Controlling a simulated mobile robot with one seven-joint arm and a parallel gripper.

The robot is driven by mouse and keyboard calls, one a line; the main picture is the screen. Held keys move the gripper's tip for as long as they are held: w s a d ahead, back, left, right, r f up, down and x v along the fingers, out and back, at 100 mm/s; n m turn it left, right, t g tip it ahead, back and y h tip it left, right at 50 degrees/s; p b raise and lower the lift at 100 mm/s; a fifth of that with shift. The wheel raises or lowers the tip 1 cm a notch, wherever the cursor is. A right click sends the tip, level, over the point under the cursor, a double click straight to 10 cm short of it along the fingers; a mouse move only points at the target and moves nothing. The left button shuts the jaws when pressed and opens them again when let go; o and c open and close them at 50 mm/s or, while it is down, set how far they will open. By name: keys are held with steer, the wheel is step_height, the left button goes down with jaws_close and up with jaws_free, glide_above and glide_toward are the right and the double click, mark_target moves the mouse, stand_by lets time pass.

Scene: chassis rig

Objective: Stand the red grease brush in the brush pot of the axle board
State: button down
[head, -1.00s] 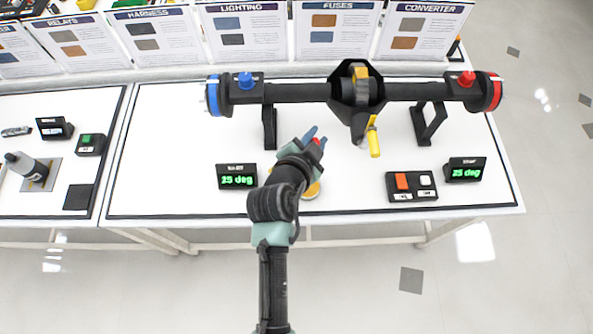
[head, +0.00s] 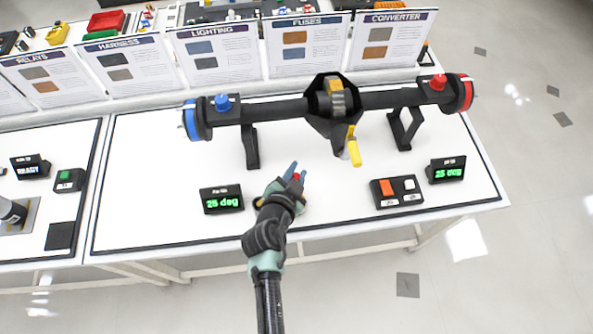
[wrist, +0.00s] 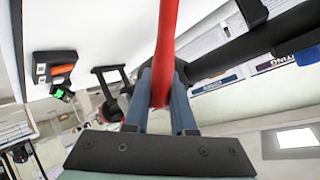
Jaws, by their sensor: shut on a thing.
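My gripper (head: 292,174) is over the front middle of the white axle board (head: 150,215). It is shut on the red grease brush (wrist: 166,40). In the wrist view the red handle stands between the two blue-grey fingers (wrist: 160,100) and runs up out of the picture. In the head view only a small red bit of the brush (head: 297,177) shows between the fingertips. The brush's lower end is hidden. I cannot make out the brush pot in either current view; my gripper and wrist cover part of the board.
The black axle (head: 280,110) spans the back on stands, with a blue end (head: 192,120), a red end (head: 466,93) and a yellow handle (head: 354,152) hanging mid-way. A left display (head: 222,200), right display (head: 446,170) and switch box (head: 397,191) stand along the front.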

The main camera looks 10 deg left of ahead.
steer(key=shift+f, duration=0.3)
steer(key=c, duration=0.8)
jaws_free()
steer(key=shift+o, duration=0.2)
steer(key=shift+r, duration=0.1)
